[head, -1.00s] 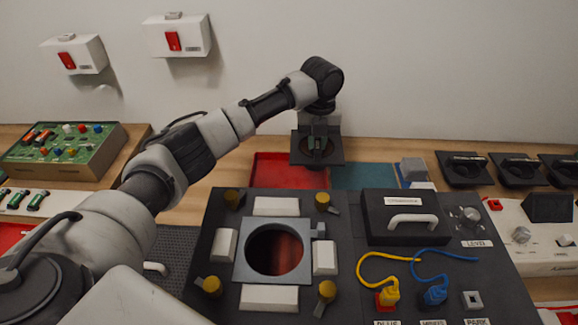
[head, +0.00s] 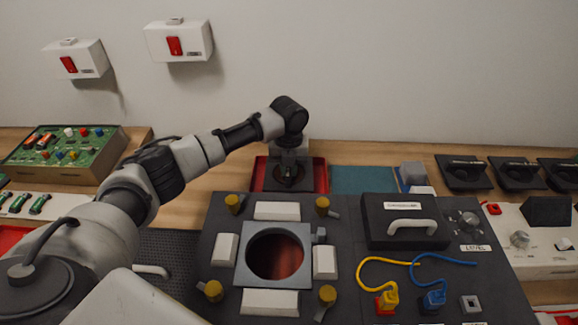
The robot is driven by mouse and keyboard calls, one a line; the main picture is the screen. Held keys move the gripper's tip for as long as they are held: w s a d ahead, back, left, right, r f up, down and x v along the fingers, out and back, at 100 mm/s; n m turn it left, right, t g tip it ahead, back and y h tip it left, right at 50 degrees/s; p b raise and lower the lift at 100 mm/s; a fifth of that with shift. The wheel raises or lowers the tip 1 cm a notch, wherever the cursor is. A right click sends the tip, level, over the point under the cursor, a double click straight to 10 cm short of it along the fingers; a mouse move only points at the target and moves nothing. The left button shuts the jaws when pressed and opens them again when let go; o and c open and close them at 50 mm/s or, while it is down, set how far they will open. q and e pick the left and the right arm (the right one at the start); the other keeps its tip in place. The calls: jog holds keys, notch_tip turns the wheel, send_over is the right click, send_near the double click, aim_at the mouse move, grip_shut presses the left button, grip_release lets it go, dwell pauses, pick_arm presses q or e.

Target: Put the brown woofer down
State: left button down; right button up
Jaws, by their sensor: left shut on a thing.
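My left gripper (head: 290,170) reaches in from the left to the back of the bench and points down. It is shut on the brown woofer (head: 289,187), a dark square-framed driver with a brownish round cone. The woofer is over or in the red tray (head: 321,173); I cannot tell whether it touches the tray's floor. The gripper's fingers and wrist hide part of the woofer. My right gripper is not in view.
A teal mat (head: 363,180) lies right of the red tray. In front stands the dark speaker panel (head: 340,222) with a round opening, yellow-knobbed clamps and white pads. Several black drivers (head: 464,171) sit at the back right. A green circuit board (head: 65,148) is at the left.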

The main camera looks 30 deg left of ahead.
pick_arm(q)
jog(key=shift+r, duration=0.15)
jog(key=c, duration=1.5)
grip_release()
jog(key=shift+f, duration=0.2)
jog(key=shift+c, duration=0.2)
jog(key=o, duration=0.4)
jog(key=shift+o, duration=0.2)
notch_tip(320, 180, up, 12)
jog(key=shift+r, duration=0.15)
